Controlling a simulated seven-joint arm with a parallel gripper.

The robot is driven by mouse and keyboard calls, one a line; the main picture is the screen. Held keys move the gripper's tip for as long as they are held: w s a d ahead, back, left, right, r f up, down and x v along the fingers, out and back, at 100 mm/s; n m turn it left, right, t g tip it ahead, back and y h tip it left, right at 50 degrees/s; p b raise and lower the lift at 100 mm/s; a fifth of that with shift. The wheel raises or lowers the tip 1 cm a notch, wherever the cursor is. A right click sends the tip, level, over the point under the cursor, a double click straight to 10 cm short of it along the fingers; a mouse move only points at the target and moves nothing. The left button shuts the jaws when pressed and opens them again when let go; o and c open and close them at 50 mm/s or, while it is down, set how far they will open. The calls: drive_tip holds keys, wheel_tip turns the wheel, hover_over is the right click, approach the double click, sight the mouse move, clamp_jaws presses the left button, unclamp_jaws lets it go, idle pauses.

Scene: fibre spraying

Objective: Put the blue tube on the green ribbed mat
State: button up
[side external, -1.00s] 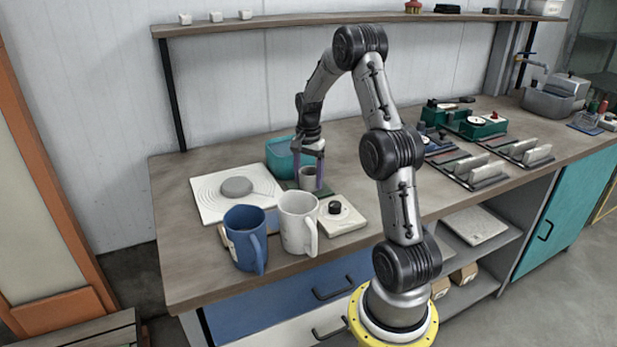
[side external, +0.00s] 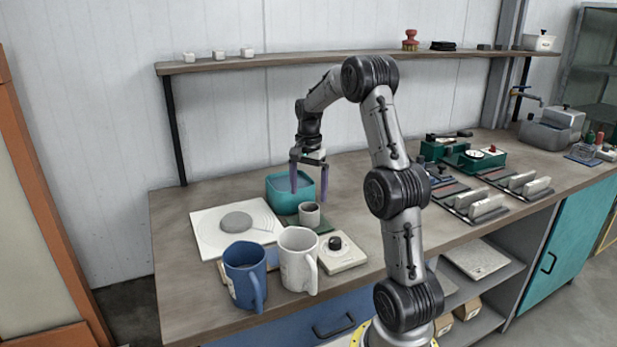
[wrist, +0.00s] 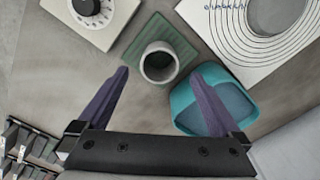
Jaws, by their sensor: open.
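A short, hollow grey tube (side external: 309,214) stands upright on the green ribbed mat (side external: 323,227). It looks grey rather than blue. The wrist view shows the tube (wrist: 158,63) from above, open end up, near the edge of the mat (wrist: 160,28) closest to my gripper. My gripper (side external: 309,192) is open and empty, its purple fingers raised above and behind the tube. In the wrist view my gripper (wrist: 160,75) has its fingers well apart on either side of the tube, not touching it.
A teal bin (side external: 278,207) stands just behind the mat. A white ringed board (side external: 210,238) with a grey stone is at the left. A blue mug (side external: 244,273), a white mug (side external: 298,262) and a white dial box (side external: 343,258) stand in front. The bench to the right is partly clear.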

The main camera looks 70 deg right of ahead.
drive_tip(key=shift+r, duration=2.2)
idle(0.5)
